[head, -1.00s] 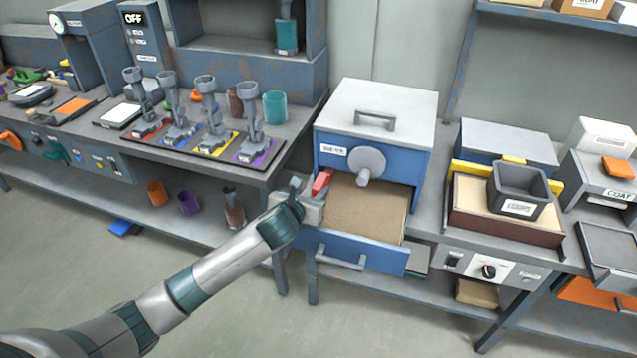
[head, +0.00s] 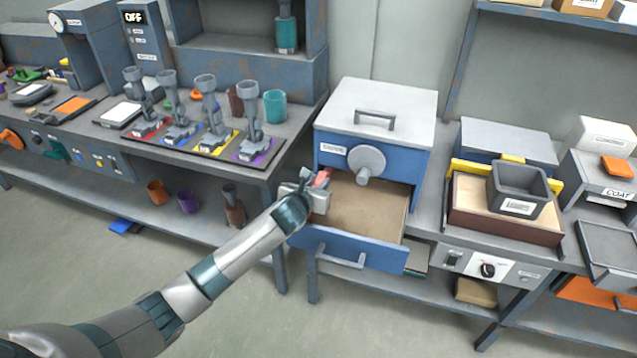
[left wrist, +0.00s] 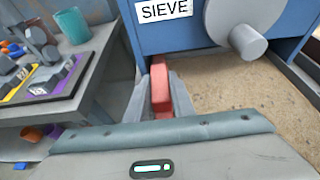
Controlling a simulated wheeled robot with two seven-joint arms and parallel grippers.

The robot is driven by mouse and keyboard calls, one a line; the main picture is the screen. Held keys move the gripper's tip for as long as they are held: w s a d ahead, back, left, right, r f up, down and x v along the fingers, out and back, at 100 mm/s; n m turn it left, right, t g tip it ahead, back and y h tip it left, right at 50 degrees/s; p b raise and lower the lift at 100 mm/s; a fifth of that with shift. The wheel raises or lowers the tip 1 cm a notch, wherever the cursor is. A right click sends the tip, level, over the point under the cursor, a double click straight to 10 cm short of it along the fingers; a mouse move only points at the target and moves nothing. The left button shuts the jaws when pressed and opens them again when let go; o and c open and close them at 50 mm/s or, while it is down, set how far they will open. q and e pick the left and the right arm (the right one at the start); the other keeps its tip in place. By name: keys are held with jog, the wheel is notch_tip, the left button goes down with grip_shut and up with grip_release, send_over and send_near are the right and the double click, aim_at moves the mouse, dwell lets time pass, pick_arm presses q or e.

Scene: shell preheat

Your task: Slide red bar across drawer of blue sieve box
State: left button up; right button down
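The blue sieve box (head: 408,166) has a pale lid and a round grey knob on its front. Its drawer (head: 337,245) is pulled out, with a brown flat bed inside. The red bar (head: 322,178) is at the drawer's left edge, near the box front, partly covered by my left gripper. My left gripper (head: 311,190) reaches it from the left front. In the left wrist view, the red bar (left wrist: 160,88) stands between the two grey fingers, which lie close against both sides; I see no clear gap. My right gripper is not in view.
A side table with several grey tools (head: 208,120) and a teal cup (head: 275,106) stands to the left. A grey bin (head: 520,190) sits in a tray to the right. The drawer bed (head: 365,208) right of the bar is clear.

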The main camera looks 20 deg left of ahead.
pick_arm(q)
grip_shut()
jog(key=shift+d, duration=0.1)
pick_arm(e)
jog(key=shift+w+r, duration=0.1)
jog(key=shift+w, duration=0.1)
